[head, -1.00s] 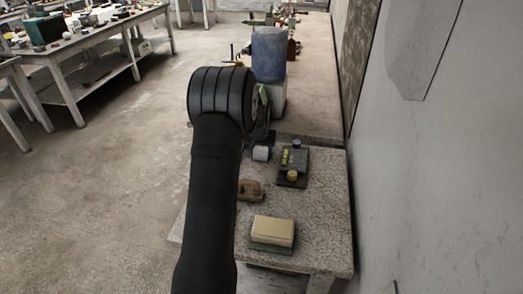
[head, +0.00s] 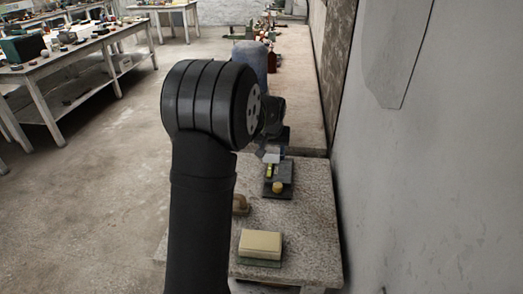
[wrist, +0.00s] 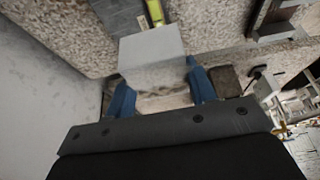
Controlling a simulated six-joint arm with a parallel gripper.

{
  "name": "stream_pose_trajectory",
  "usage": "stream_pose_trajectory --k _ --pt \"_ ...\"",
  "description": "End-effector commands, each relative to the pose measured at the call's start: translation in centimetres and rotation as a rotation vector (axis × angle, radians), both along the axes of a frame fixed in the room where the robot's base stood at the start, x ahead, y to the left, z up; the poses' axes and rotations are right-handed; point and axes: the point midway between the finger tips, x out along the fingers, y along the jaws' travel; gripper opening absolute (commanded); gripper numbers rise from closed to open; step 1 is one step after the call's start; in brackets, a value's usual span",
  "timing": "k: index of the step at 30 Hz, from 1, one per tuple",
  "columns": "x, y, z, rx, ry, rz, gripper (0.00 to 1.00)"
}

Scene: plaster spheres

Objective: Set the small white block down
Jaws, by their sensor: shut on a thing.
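The small white block (head: 271,157) is at the far end of the near table, by the far edge of a dark plate (head: 269,190) in the head view. In the wrist view the block (wrist: 152,52) sits between the two blue fingers of my gripper (wrist: 161,88), which is shut on it. In the head view my gripper (head: 273,150) is small and partly hidden by my arm. I cannot tell whether the block touches the surface below it.
The dark plate carries a yellow-green level (head: 269,171) and a yellow knob (head: 278,187). A cream box (head: 260,243) and a brown wooden tool (head: 240,205) lie nearer. A wall (head: 385,170) runs along the right. A blue container (head: 251,60) stands beyond the near table.

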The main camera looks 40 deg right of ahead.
Motion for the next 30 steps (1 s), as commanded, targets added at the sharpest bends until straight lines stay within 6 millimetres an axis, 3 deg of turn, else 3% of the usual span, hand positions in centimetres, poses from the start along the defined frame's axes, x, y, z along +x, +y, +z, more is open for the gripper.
stream_pose_trajectory --k 7,19,30 --pt "-1.9 -3.8 -0.5 -0.001 -0.001 -0.003 0.23" --pt "-1.8 -3.9 -1.0 0.0 -0.001 -0.001 0.23" --pt "-1.8 -3.9 -4.5 0.001 -0.001 -0.001 0.23"
